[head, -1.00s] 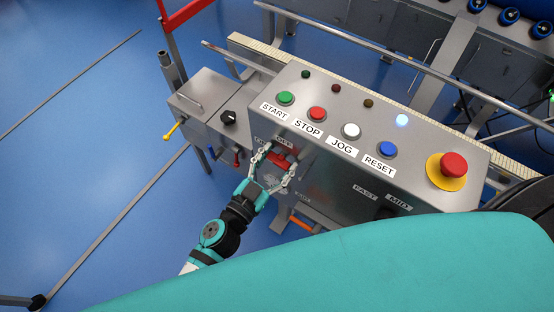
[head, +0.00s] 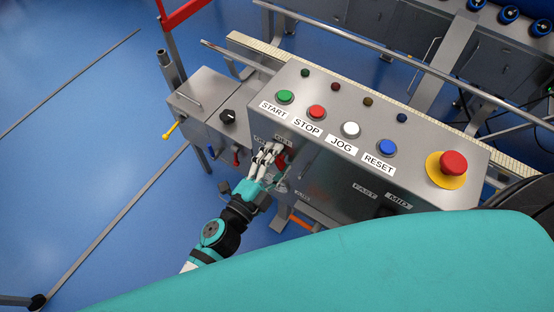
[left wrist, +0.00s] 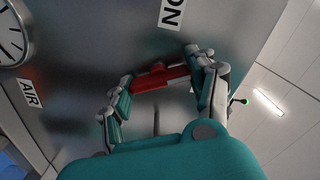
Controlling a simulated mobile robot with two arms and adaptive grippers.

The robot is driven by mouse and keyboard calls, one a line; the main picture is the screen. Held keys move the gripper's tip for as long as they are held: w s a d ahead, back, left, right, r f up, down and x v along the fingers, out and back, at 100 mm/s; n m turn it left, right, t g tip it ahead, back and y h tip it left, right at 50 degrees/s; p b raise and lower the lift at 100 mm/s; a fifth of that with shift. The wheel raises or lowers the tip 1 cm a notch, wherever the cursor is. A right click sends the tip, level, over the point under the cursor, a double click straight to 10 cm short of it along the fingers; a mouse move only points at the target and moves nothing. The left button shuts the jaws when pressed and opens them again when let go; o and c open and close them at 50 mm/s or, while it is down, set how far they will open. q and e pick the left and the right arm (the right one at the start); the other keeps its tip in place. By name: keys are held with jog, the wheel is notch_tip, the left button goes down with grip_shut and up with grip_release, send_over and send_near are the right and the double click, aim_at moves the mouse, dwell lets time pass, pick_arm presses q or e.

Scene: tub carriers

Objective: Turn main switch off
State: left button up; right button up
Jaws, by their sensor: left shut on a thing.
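The main switch is a red handle (head: 281,159) on the front face of the grey control box, below the START and STOP labels. It also shows in the left wrist view (left wrist: 160,78), lying between the fingers, with part of an "ON" label (left wrist: 172,12) above it. My left gripper (head: 268,156) is shut on the red handle, one finger at each end in the left wrist view. In the head view the fingers hide part of the handle and the labels by it. My right gripper is not in view.
The sloped top carries green (head: 285,97), red (head: 317,114), white (head: 351,130) and blue (head: 387,148) buttons and a red emergency stop (head: 454,164). A smaller box (head: 206,106) with a black knob and yellow lever adjoins at left. A gauge (left wrist: 12,38) shows in the left wrist view.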

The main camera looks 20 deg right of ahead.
pick_arm(q)
jog(key=m, duration=0.5)
jog(key=shift+f+m+b, duration=0.15)
jog(key=shift+m+b, duration=0.15)
jog(key=shift+b, duration=0.1)
dwell(0.3)
jog(key=o, duration=1.2)
jog(key=shift+c, duration=0.2)
jog(key=shift+s+a, duration=0.1)
jog(key=shift+a, duration=0.05)
jog(key=v, duration=1.1)
jog(key=shift+s+a, duration=0.3)
